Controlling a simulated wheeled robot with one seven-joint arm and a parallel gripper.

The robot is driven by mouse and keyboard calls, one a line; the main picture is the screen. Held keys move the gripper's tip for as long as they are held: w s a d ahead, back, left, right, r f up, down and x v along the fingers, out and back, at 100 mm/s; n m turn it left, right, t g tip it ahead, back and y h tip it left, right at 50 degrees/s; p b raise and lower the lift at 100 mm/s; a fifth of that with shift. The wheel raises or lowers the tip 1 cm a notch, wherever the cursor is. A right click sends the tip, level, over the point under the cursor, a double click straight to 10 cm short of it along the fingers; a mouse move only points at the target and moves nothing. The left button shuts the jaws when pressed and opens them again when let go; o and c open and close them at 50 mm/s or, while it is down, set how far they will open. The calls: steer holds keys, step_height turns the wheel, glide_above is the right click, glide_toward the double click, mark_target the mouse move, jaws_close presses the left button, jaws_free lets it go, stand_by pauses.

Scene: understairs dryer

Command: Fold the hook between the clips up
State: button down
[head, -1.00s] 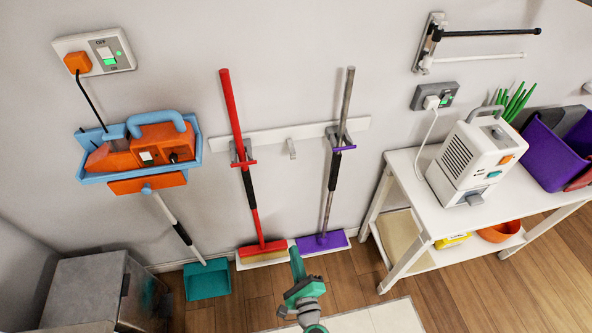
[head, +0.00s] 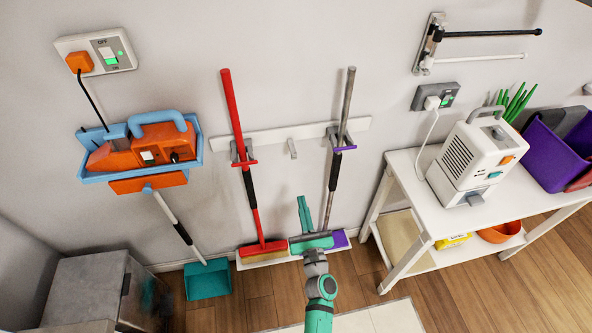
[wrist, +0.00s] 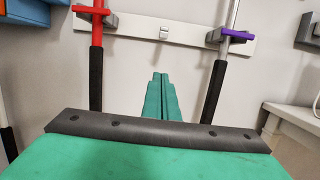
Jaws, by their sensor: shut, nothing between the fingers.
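The hook (head: 292,149) is a small pale grey piece on a white wall rail (head: 270,138), between two clips. It points down in the head view, and it also shows in the wrist view (wrist: 163,32). The left clip (head: 240,152) holds a red-handled broom (head: 236,120). The right clip (head: 336,138) holds a grey-handled mop (head: 345,105) with a purple collar. My gripper (head: 304,208) is below the hook, its green fingers together and pointing up, with nothing between them. It is apart from the hook, and its fingers (wrist: 160,95) show in the wrist view.
The broom and mop handles stand on either side of my gripper, with clear wall between them. A white table (head: 425,205) with a white appliance (head: 475,160) is at the right. A blue wall tray (head: 95,178) and a teal dustpan (head: 208,280) are at the left.

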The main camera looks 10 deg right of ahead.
mark_target(292, 149)
steer(key=w+r, duration=0.6)
steer(key=w, duration=0.4)
stand_by(0.4)
stand_by(0.4)
